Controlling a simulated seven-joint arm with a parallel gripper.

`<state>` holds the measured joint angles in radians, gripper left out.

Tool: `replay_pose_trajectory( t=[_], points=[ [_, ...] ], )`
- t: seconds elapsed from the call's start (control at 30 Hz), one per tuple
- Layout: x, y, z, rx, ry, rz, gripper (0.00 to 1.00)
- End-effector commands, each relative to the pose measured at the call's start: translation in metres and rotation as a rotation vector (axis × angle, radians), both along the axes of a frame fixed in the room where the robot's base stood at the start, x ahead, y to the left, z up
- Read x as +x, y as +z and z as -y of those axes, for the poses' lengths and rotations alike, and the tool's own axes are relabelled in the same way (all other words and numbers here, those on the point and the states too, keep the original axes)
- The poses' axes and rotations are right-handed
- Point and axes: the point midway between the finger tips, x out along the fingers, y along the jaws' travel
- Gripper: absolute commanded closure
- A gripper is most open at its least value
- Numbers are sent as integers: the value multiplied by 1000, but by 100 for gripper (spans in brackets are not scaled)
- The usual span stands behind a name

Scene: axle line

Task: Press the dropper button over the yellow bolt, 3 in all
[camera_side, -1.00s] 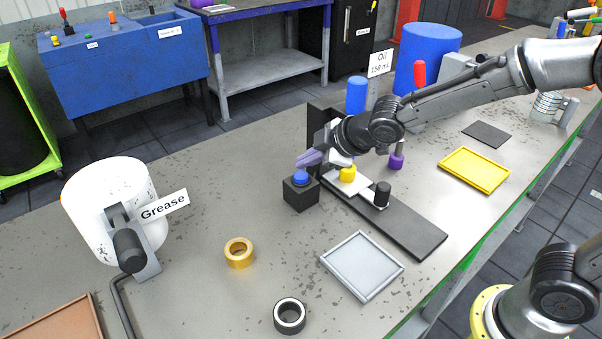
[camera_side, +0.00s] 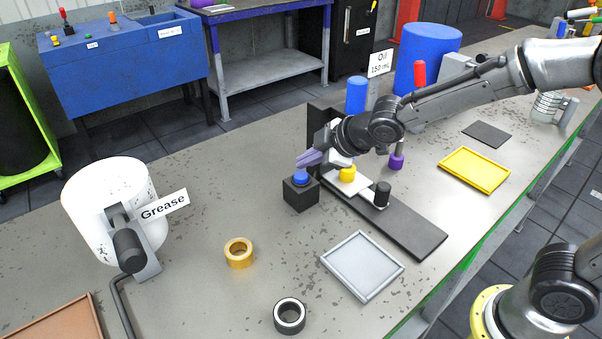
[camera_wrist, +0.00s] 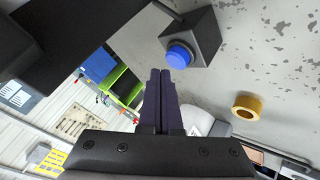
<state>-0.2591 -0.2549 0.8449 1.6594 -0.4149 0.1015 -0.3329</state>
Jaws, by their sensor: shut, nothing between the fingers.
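The blue button (camera_side: 301,176) sits on top of a small black box (camera_side: 300,195) on the bench. It also shows in the wrist view (camera_wrist: 179,54), just above the fingertips in the picture. The yellow bolt (camera_side: 347,173) stands on a white plate on the dark rail, right of the button box. My gripper (camera_side: 308,158) is shut and empty, its purple fingers a little above and behind the button. In the wrist view my gripper (camera_wrist: 159,74) points its closed fingers near the button. I cannot tell from the side view whether they touch it; a small gap appears.
A black knob (camera_side: 382,193) stands on the dark rail (camera_side: 410,228). A grey tray (camera_side: 362,266), a yellow tray (camera_side: 473,169), a gold ring (camera_side: 239,253) and a dark ring (camera_side: 289,316) lie around. A white grease tub (camera_side: 112,205) stands left. The bench front is partly clear.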

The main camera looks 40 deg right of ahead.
Motion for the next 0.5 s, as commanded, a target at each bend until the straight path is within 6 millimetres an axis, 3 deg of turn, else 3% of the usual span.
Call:
replay_pose_trajectory(
  t=[0.5],
  points=[
    [0, -7, 0, 0, 0, 1, 100]
  ],
)
